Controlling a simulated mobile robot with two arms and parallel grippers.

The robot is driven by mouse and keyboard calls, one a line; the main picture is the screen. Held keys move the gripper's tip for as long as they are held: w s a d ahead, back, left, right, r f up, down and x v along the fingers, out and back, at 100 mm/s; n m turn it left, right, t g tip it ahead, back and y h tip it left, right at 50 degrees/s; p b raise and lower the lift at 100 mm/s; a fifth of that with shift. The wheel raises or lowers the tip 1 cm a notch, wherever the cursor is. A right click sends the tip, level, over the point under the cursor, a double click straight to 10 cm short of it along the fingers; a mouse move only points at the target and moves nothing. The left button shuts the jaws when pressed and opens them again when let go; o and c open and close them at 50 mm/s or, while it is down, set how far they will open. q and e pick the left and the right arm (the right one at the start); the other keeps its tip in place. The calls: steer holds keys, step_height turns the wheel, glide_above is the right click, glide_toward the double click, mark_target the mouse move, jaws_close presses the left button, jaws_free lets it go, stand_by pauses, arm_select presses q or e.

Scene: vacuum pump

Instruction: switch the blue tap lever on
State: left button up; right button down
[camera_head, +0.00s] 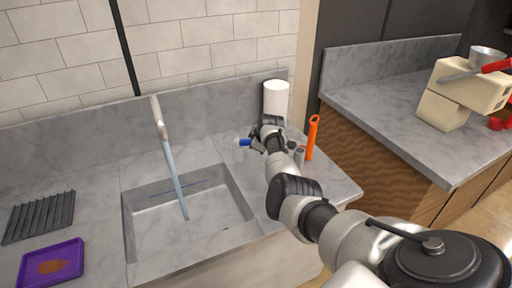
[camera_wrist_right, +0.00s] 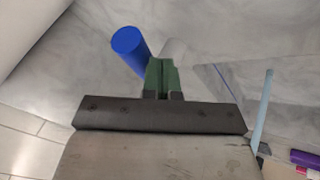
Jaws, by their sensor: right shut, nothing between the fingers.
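The blue tap lever (camera_head: 244,142) is at the right rear of the sink, small in the head view. In the right wrist view the blue lever (camera_wrist_right: 130,48) is a short cylinder, just left of and beyond the fingertips. My right gripper (camera_head: 253,146) is beside the lever, on its right. Its green fingers (camera_wrist_right: 161,77) are shut with nothing between them. I cannot tell whether they touch the lever. A grey tap spout (camera_head: 158,118) rises behind the sink (camera_head: 140,220), with a thin pale-blue column below it that looks like water. My left gripper is not in view.
A white roll (camera_head: 276,98) and an orange tool (camera_head: 312,138) stand close to my right gripper, with a small grey cup (camera_head: 299,156). A black rack (camera_head: 40,215) and a purple tray (camera_head: 52,263) lie left of the sink. The counter between rack and sink is bare.

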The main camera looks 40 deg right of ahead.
steer(key=shift+w+d+r, duration=0.1)
steer(key=shift+d+r, duration=0.05)
steer(key=shift+d, duration=0.1)
stand_by(0.4)
steer(key=shift+r, duration=0.1)
steer(key=p+v, duration=0.1)
steer(key=v, duration=0.9)
steer(key=shift+a, duration=0.2)
stand_by(0.5)
